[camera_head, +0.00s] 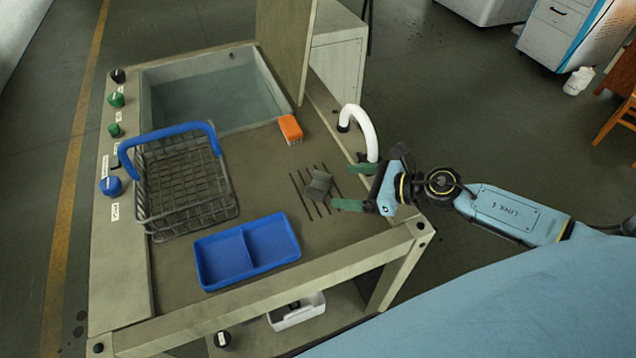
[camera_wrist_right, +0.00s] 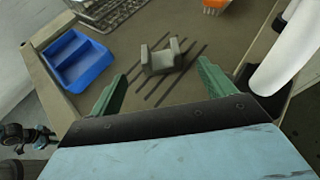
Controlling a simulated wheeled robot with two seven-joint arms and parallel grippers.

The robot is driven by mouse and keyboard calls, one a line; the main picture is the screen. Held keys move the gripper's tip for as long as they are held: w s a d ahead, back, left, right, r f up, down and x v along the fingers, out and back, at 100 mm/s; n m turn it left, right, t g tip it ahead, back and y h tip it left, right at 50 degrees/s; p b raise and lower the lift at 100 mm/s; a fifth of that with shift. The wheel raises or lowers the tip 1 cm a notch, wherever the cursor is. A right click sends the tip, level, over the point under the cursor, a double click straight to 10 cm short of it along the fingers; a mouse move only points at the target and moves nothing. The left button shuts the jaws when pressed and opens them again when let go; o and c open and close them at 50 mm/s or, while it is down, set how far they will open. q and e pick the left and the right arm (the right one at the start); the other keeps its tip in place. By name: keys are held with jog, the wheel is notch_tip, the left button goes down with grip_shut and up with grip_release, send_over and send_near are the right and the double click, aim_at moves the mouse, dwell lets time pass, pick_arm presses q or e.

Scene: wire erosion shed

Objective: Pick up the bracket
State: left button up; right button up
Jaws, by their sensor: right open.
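The bracket (camera_head: 319,186) is a small grey U-shaped piece on the bench top, lying over several dark slots. In the right wrist view the bracket (camera_wrist_right: 162,57) sits ahead of and between my fingers, with its two upright sides showing. My right gripper (camera_head: 348,187) is open, with green fingers pointing left towards the bracket. In the right wrist view my right gripper (camera_wrist_right: 158,85) has its fingers wide apart and nothing between the tips. The bracket looks just beyond the fingertips, apart from them.
A blue two-compartment tray (camera_head: 247,251) and a wire basket (camera_head: 186,190) with a blue handle stand left of the bracket. An orange brush-like block (camera_head: 290,129) lies behind it. A white curved pipe (camera_head: 362,130) rises close to my right gripper. A sunken basin (camera_head: 213,91) is at the back.

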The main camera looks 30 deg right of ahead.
aim_at(318, 187)
jog(key=x, duration=0.3)
jog(key=shift+w+a, duration=0.1)
jog(key=shift+w, duration=0.05)
jog(key=shift+w+a+f, duration=0.2)
jog(key=shift+w, duration=0.05)
jog(key=x, duration=0.4)
jog(key=shift+w+a+f, duration=0.15)
jog(key=shift+w+f, duration=0.05)
pick_arm(q)
jog(key=shift+w+d+r, duration=0.1)
jog(key=shift+w+r, duration=0.1)
jog(key=shift+w, duration=0.35)
jog(key=shift+w+r, duration=0.15)
jog(key=shift+w, duration=0.4)
pick_arm(e)
jog(key=shift+r, duration=0.1)
jog(key=c, duration=1.5)
